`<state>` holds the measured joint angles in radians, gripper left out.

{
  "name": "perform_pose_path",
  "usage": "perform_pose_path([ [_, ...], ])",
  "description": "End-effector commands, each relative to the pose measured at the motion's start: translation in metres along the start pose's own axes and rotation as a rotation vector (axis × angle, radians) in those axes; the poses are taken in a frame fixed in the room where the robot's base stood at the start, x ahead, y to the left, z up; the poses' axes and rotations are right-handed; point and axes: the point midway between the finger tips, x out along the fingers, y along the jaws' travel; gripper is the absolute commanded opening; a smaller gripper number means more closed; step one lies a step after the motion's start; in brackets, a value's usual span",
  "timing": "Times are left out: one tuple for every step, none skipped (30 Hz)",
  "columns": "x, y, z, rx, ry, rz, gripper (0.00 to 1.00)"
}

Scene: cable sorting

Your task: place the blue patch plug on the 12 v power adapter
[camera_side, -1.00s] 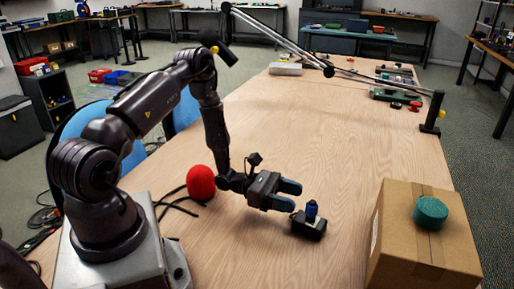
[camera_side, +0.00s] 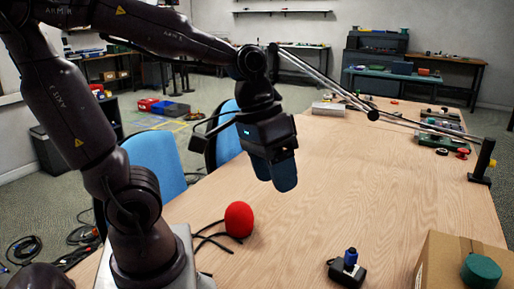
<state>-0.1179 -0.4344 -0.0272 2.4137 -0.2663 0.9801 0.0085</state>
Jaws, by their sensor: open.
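The blue patch plug (camera_side: 351,257) stands upright on top of the black 12 V power adapter (camera_side: 346,273), which lies on the wooden table near the front. My gripper (camera_side: 275,183) is raised well above the table, up and to the left of the plug and adapter. Its fingers point down. It is open and empty, and touches neither object. The gap between its fingers is hard to see from this side.
A red foam ball (camera_side: 239,219) with black cables sits at the table's left edge. A cardboard box (camera_side: 436,262) with a green roll (camera_side: 481,271) on it is at the right. A clamped boom arm (camera_side: 330,82) spans the back. The table's middle is clear.

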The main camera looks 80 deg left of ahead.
Motion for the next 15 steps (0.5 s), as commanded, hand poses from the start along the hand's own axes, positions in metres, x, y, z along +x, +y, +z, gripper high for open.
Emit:
perform_pose_path([
  [-0.012, -0.001, 0.004, 0.069, 0.076, -0.035, 0.54],
  [-0.017, -0.003, 0.006, 0.103, 0.111, -0.056, 0.54],
  [-0.023, -0.005, 0.008, 0.142, 0.156, -0.080, 0.54],
  [-0.027, -0.007, 0.009, 0.167, 0.186, -0.096, 0.54],
  [-0.031, -0.008, 0.011, 0.189, 0.211, -0.110, 0.54],
  [-0.035, -0.010, 0.012, 0.213, 0.240, -0.125, 0.54],
  [-0.037, -0.011, 0.012, 0.227, 0.258, -0.135, 0.54],
  [-0.039, -0.011, 0.013, 0.238, 0.272, -0.141, 0.54],
  [-0.041, -0.012, 0.013, 0.249, 0.285, -0.149, 0.54],
  [-0.042, -0.013, 0.013, 0.254, 0.292, -0.153, 0.54],
  [-0.042, -0.013, 0.013, 0.258, 0.295, -0.155, 0.54],
  [-0.042, -0.013, 0.013, 0.260, 0.297, -0.157, 0.54],
  [-0.042, -0.013, 0.013, 0.260, 0.298, -0.157, 0.54],
  [-0.042, -0.013, 0.013, 0.260, 0.297, -0.157, 0.54],
  [-0.042, -0.013, 0.013, 0.259, 0.297, -0.157, 0.54],
])
